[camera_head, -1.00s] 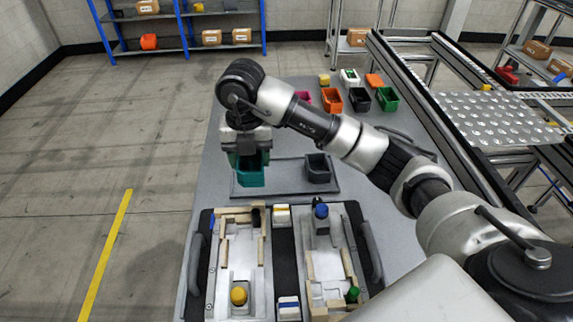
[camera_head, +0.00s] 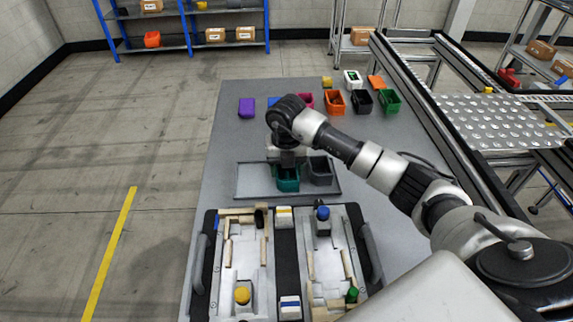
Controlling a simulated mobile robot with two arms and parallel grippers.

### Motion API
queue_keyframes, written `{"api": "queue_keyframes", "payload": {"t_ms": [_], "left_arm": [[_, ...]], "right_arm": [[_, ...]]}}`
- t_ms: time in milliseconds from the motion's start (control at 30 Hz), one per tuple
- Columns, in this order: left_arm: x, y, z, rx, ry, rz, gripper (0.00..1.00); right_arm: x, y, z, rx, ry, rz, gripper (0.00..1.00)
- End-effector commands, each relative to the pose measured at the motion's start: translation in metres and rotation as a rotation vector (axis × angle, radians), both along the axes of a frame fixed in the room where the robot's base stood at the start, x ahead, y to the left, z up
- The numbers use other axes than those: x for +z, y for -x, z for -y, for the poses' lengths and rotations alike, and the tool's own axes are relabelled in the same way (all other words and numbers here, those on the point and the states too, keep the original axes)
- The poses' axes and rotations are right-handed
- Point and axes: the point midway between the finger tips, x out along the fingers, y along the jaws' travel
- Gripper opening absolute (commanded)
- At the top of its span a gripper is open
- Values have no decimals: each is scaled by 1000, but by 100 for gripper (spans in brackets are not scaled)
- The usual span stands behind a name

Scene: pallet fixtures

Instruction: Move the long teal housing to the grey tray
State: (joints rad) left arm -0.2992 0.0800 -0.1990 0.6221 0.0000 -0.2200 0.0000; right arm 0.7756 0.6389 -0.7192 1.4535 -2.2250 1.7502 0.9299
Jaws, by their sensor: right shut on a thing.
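The teal housing (camera_head: 287,184) is a small open bin at the middle of the table. My right gripper (camera_head: 286,164) is shut on its upper part, from above. The housing is over the grey tray (camera_head: 250,182), close to the left of a dark grey bin (camera_head: 321,172) that stands in the tray. I cannot tell whether the teal housing touches the tray floor. The gripper's fingertips are mostly hidden by the wrist and the housing. My left gripper is not in view.
A fixture pallet with dark handles (camera_head: 200,262) lies in front of the tray. Several coloured bins, such as an orange one (camera_head: 334,102) and a green one (camera_head: 389,101), stand at the table's back. A purple block (camera_head: 246,108) is at the back left. The tray's left part is empty.

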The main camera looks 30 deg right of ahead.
Motion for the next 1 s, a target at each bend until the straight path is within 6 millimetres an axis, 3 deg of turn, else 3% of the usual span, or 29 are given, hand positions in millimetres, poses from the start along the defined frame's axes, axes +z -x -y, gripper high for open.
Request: {"api": "queue_keyframes", "payload": {"t_ms": [267,300,467,800,1000], "left_arm": [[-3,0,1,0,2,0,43],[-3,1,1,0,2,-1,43],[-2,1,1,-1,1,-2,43],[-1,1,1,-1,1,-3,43],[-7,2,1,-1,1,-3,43]], "right_arm": [[-2,0,0,0,0,1,31],[-2,0,0,0,0,1,60],[-2,0,0,-1,0,1,83],[4,-1,0,0,0,4,83],[36,-2,0,0,0,8,83]]}}
